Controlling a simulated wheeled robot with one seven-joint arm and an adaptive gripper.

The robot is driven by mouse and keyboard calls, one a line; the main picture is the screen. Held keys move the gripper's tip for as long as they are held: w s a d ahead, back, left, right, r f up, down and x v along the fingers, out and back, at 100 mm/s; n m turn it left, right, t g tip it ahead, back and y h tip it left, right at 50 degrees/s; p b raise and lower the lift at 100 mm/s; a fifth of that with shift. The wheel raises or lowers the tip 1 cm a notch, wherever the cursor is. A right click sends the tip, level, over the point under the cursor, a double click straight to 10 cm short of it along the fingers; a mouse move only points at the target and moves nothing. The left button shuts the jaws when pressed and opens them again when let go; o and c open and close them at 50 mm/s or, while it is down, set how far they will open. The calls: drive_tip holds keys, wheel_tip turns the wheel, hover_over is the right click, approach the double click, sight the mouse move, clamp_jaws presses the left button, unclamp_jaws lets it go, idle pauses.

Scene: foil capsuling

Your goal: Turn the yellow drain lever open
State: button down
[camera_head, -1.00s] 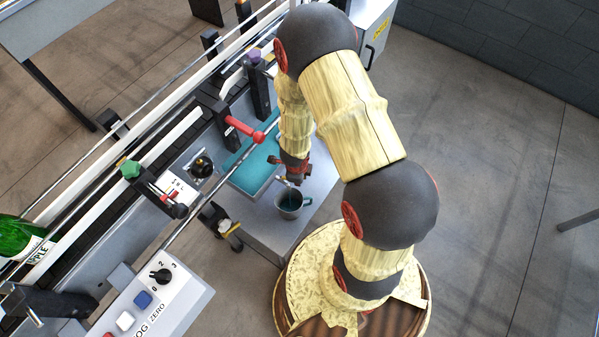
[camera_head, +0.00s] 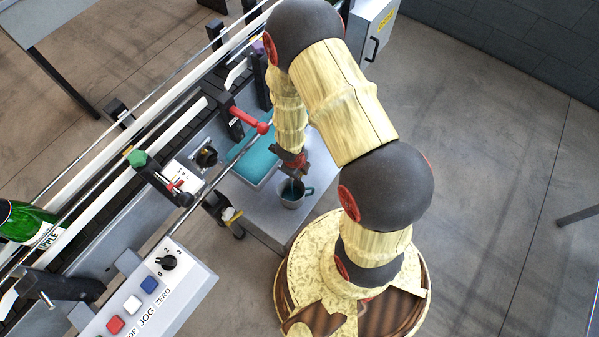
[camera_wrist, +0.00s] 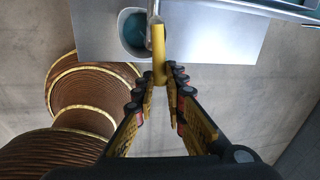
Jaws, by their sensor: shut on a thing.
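The yellow drain lever (camera_wrist: 158,52) stands as a short yellow bar at the top centre of the wrist view. My gripper (camera_wrist: 160,86) has its fingertips closed around the lever's near end. In the head view my gripper (camera_head: 292,168) points down above the grey stand, and the lever cannot be made out there. A mug (camera_head: 294,199) with teal liquid stands just below the gripper. It also shows in the wrist view (camera_wrist: 127,48), to the left of the lever and partly behind it.
A teal-bottomed tray (camera_head: 254,162) lies left of my gripper. A red-handled lever (camera_head: 249,121) and a rail are close by on the left. A control panel (camera_head: 150,295) and green bottle (camera_head: 25,222) are at lower left. Floor to the right is mostly clear.

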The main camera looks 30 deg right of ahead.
drive_tip(key=c, duration=2.1)
unclamp_jaws()
drive_tip(key=shift+s+a+r, duration=0.1)
drive_tip(key=shift+a+r, duration=0.15)
drive_tip(key=shift+r, duration=1)
drive_tip(key=shift+s+a+r, duration=0.1)
drive_tip(key=shift+a+r, duration=0.1)
drive_tip(key=shift+r, duration=1)
drive_tip(key=shift+s+a+r, duration=0.1)
drive_tip(key=shift+a+r, duration=0.15)
drive_tip(key=shift+r, duration=1)
drive_tip(key=shift+s, duration=0.1)
